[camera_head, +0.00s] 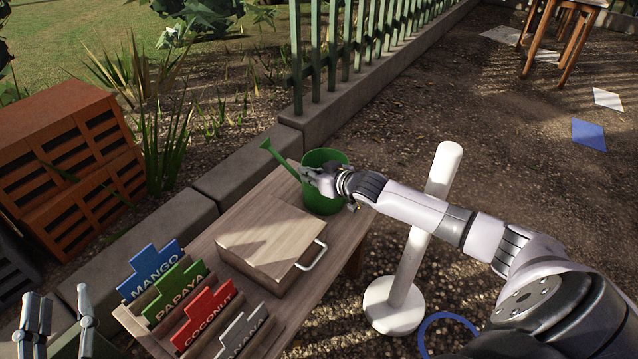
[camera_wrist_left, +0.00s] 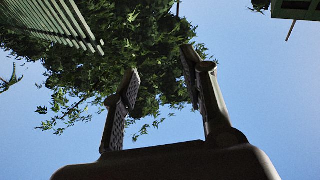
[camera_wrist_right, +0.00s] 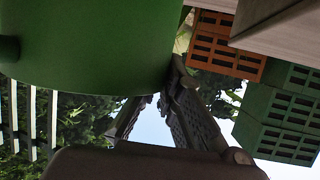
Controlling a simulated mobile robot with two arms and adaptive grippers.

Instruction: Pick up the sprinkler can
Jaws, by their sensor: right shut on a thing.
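The green sprinkler can (camera_head: 322,200) stands upright at the far end of the wooden table (camera_head: 330,243), its spout (camera_head: 280,160) pointing up and left. My right gripper (camera_head: 318,176) is at the upper front of the can and shut on it; which part it grips is hard to see. In the right wrist view the can's green side (camera_wrist_right: 90,45) fills the upper left, close to the fingers (camera_wrist_right: 155,95). My left gripper (camera_head: 60,308) is at the lower left, fingers apart and empty; the left wrist view shows them (camera_wrist_left: 160,75) against sky and leaves.
A wooden box (camera_head: 265,235) with a metal handle sits beside the can. Fruit name signs (camera_head: 155,270) stand at the table's near end. A white post (camera_head: 410,265) on a round base is right of the table. Orange crates (camera_head: 75,165) and a green fence (camera_head: 345,50) lie beyond.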

